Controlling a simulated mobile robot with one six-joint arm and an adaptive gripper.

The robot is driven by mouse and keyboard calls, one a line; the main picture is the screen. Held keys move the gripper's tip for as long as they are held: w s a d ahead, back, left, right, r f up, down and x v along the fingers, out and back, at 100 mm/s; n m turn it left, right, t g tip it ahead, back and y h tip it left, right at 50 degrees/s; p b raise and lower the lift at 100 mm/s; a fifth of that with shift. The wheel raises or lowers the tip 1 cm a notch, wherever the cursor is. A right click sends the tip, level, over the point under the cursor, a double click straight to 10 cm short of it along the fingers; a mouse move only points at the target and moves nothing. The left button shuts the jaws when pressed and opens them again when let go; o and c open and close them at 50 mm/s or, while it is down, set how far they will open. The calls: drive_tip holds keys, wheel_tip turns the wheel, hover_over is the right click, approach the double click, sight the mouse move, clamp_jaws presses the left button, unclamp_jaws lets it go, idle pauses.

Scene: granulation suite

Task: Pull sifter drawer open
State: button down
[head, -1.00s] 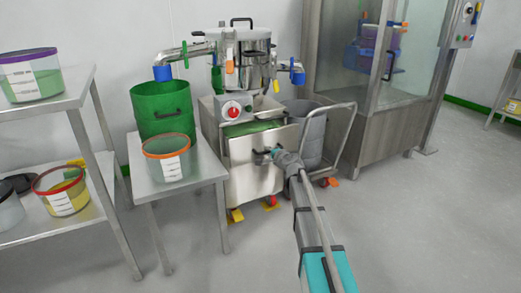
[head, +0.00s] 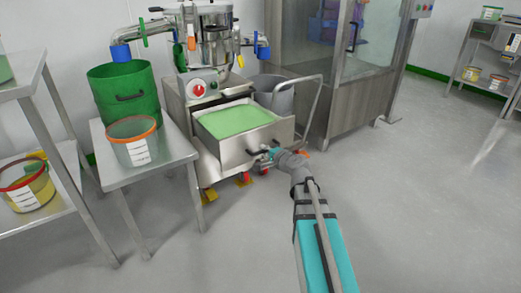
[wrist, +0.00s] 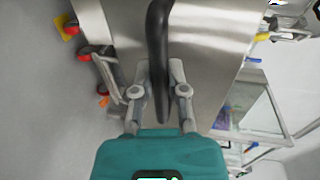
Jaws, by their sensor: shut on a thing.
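The sifter (head: 218,45) stands against the wall, a steel machine with a red knob on its front. Its steel drawer (head: 232,152) is pulled well out and shows green powder (head: 232,119) inside. The drawer's front also fills much of the wrist view (wrist: 215,30). My gripper (head: 268,153) is at the drawer front. In the wrist view my gripper (wrist: 162,80) has its fingers on either side of the black bar handle (wrist: 158,45) and is shut on it.
A steel table (head: 115,178) with an orange-rimmed tub (head: 133,141) and a green bin (head: 125,98) stand left of the sifter. A grey bin (head: 275,95) and trolley handle (head: 318,95) are close on the right. A glass-fronted cabinet (head: 345,100) stands behind. The floor (head: 420,200) at right is clear.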

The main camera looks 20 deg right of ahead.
drive_tip(key=shift+w+d, duration=0.1)
drive_tip(key=shift+d, duration=0.1)
drive_tip(key=c, duration=0.9)
unclamp_jaws()
drive_tip(key=shift+o, duration=1.3)
drive_tip(key=shift+a, duration=0.1)
drive_tip(key=shift+s, duration=0.2)
